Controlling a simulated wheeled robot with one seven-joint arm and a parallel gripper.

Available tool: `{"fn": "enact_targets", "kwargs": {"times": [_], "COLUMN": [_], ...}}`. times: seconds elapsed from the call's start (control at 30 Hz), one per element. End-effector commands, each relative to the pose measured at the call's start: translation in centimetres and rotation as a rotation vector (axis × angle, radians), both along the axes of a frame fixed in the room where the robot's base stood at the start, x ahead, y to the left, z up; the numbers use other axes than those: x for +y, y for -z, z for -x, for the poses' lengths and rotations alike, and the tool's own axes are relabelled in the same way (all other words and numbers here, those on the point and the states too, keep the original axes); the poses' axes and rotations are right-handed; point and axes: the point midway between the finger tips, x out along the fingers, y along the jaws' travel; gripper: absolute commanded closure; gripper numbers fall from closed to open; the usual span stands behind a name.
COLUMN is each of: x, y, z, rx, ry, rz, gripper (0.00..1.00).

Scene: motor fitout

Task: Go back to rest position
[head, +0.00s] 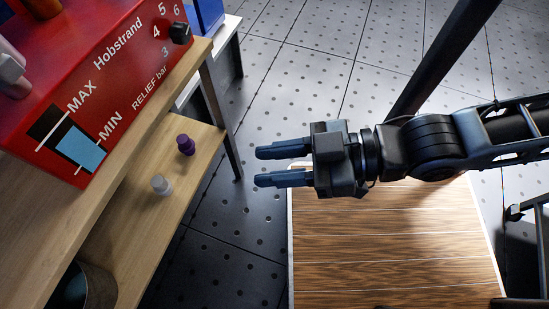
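My gripper (284,164) points left in the head view, at the end of my arm, which reaches in from the right edge. Its two dark blue-grey fingers are apart with nothing between them. It hangs over the gap between the wooden bench on the left and a brown wooden surface (395,245) below right. The fingertips appear clear of the bench. No rest position is marked in the view.
A red Hobstrand box (100,75) with a black knob (180,33) stands on the upper bench (60,215). Dotted metal floor (300,75) is clear behind my gripper.

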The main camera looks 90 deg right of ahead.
Motion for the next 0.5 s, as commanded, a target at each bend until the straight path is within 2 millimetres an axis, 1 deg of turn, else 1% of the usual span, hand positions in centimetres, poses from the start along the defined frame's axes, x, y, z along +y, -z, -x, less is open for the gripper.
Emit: {"fn": "enact_targets", "kwargs": {"times": [0.17, 0.27, 0.37, 0.47, 0.5], "x": [0.0, 0.0, 0.0, 0.0, 0.0], "y": [-0.4, -1.5, -3.4, -6.0, -7.1], "z": [0.0, 0.0, 0.0, 0.0, 0.0], "rx": [0.001, 0.001, 0.001, 0.001, 0.001], "ry": [-0.001, -0.001, -0.001, -0.001, -0.002], "rz": [0.000, 0.001, 0.001, 0.001, 0.000], "gripper": [0.66, 0.66, 0.66, 0.66, 0.66]}}
